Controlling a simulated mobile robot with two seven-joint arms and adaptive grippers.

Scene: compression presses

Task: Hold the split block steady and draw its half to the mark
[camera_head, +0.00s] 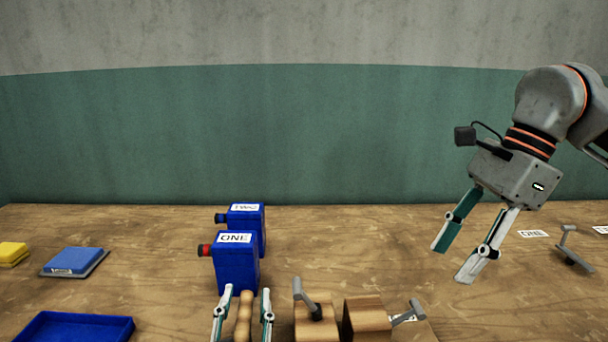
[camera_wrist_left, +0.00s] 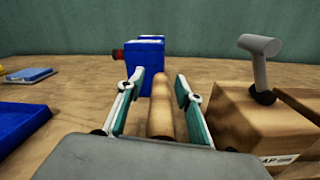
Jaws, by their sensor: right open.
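Two wooden block parts stand at the bottom of the head view, a left part (camera_head: 309,331) with a grey lever on top and a right part (camera_head: 366,318) with a gap between them. The left wrist view shows one wooden block (camera_wrist_left: 250,125) with a lever and a partly hidden label. My right gripper (camera_head: 450,265) is open and empty above the table at right. I cannot make out which line is the mark.
Blue boxes labelled ONE (camera_head: 237,272) and TWO (camera_head: 246,222) stand behind my left gripper. A blue tray (camera_head: 75,327), a blue pad (camera_head: 75,260) and yellow blocks (camera_head: 12,254) lie at left. A lever (camera_head: 570,250) and a ONE label (camera_head: 533,234) are at right.

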